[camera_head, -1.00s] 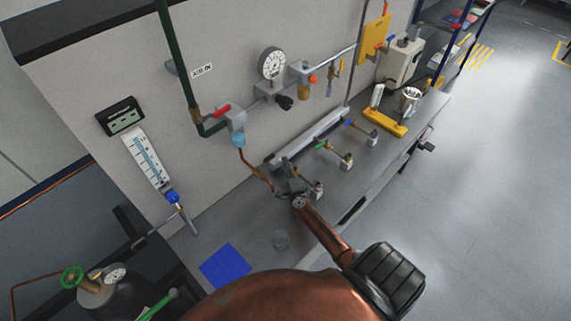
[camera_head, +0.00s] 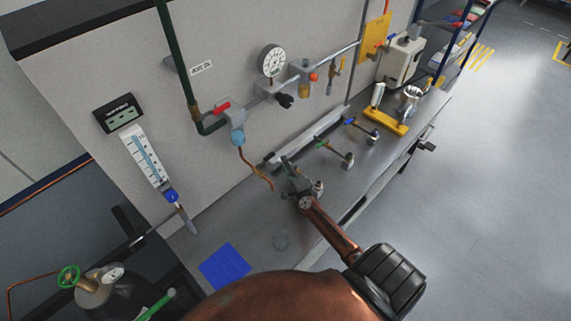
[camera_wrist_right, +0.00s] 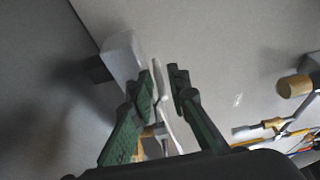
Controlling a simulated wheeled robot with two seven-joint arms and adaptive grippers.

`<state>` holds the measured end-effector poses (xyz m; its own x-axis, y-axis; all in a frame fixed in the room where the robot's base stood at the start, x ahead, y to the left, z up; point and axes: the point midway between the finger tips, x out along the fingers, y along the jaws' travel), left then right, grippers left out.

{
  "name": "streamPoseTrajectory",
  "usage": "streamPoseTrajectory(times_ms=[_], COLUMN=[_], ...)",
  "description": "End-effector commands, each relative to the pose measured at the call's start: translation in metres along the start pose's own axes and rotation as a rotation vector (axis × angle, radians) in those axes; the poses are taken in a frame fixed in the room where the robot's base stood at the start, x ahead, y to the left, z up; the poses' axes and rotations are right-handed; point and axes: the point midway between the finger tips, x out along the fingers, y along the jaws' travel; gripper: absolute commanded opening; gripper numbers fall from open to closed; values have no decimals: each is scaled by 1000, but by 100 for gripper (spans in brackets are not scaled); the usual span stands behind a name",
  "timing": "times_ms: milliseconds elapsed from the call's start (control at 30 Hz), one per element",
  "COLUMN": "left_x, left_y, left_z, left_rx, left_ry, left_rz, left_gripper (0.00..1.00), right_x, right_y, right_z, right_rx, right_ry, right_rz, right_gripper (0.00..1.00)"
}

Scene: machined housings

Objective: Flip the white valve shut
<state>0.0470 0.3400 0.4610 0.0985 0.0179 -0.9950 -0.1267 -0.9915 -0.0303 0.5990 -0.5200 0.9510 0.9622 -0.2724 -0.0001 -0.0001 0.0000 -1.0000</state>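The white valve's body (camera_head: 318,187) stands on the bench as the nearest of three small valves, beside my right gripper. My right gripper (camera_head: 286,168) is low over the bench, and its fingers partly hide that valve in the head view. In the right wrist view, the white lever (camera_wrist_right: 160,98) stands between the two green-padded fingers of the right gripper (camera_wrist_right: 166,78). The fingers are apart, with the lever close to the left finger and a gap on the right. Whether it touches is unclear. My left gripper is not in view.
The green-handled valve (camera_head: 347,158) and the blue-handled valve (camera_head: 372,132) stand farther along the bench. A copper tube (camera_head: 258,175) hangs just left of the gripper. A grey rail (camera_head: 308,140) runs behind.

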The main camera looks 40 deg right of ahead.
Motion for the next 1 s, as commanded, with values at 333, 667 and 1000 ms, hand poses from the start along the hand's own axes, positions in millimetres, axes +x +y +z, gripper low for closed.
streamPoseTrajectory(times_ms=[333,667,1000], left_x=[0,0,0], left_y=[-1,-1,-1], left_z=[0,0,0], left_rx=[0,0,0], left_ry=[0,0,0], left_rz=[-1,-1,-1], left_gripper=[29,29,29], right_x=[0,-44,-106], right_y=[0,2,1], right_z=[0,-1,-1], right_rx=[0,0,-1], right_ry=[0,2,1], right_rz=[0,3,2], right_gripper=[24,24,24])
